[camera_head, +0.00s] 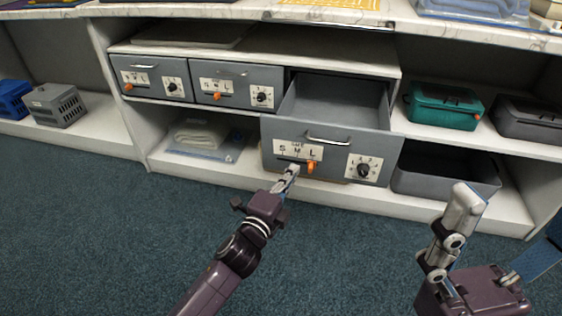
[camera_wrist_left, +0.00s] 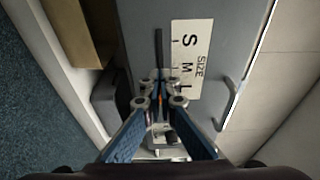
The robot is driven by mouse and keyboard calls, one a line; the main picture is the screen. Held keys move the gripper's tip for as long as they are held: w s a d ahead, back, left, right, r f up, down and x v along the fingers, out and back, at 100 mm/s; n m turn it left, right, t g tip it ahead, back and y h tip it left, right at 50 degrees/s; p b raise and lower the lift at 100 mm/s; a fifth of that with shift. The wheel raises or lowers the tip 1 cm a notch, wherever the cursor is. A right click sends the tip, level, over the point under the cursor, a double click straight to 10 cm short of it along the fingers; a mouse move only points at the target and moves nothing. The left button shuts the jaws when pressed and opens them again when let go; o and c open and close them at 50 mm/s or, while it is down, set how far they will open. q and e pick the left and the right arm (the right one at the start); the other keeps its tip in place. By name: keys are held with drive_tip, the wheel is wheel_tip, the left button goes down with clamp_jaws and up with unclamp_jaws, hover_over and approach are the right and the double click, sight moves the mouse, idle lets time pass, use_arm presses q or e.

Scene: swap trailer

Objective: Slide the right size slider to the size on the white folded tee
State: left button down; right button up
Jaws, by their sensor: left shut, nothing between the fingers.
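The right drawer (camera_head: 325,148) is pulled open and has a white S, M, L size label (camera_head: 298,152). Its orange size slider (camera_head: 310,167) stands near the L end of a dark slot. My left gripper (camera_head: 291,172) is shut and empty, its tips at the drawer front just left of the slider. In the left wrist view the slot (camera_wrist_left: 158,48) runs beside the S and M of the label, and my left fingers (camera_wrist_left: 160,88) largely hide the slider. A white folded cloth (camera_head: 200,133), perhaps the tee, lies on the lower shelf; no size is readable. My right gripper (camera_head: 465,205) is apart from the drawers.
Two shut grey drawers (camera_head: 152,78) (camera_head: 237,84) with orange sliders and black dials stand to the left. The open drawer has a black dial (camera_head: 363,170). A teal case (camera_head: 444,104) and a grey bin (camera_head: 445,178) are at the right. The carpet (camera_head: 110,220) is clear.

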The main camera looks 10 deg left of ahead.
use_arm(q)
drive_tip(key=d+p+v, duration=0.1)
drive_tip(key=v, duration=0.7)
drive_tip(key=shift+s+d, duration=0.3)
drive_tip(key=shift+s, duration=0.05)
